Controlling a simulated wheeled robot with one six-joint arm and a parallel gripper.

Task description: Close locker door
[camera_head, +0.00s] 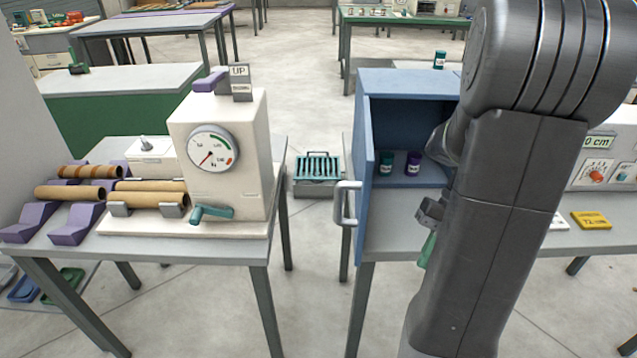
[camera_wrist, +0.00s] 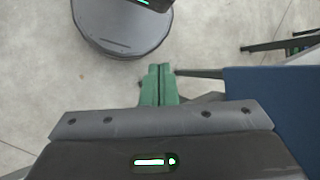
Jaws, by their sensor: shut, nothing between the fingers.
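The blue locker (camera_head: 408,84) stands on the right-hand table, its front open. Its door (camera_head: 366,185) is swung out toward me on the left side, with a pale grey loop handle (camera_head: 345,204) on its left face. Two small jars, one green (camera_head: 386,163) and one purple (camera_head: 413,163), stand inside. My gripper (camera_head: 428,250) is right of the door, in front of the locker, partly hidden by my arm. In the wrist view its green fingers (camera_wrist: 158,84) are together and empty. A dark blue panel (camera_wrist: 275,110) shows right of them; I cannot tell which locker part it is.
My arm covers the locker's right side. Left is a table with a cream gauge machine (camera_head: 225,150) and cardboard tubes (camera_head: 70,192). A yellow block (camera_head: 591,220) lies on the right table.

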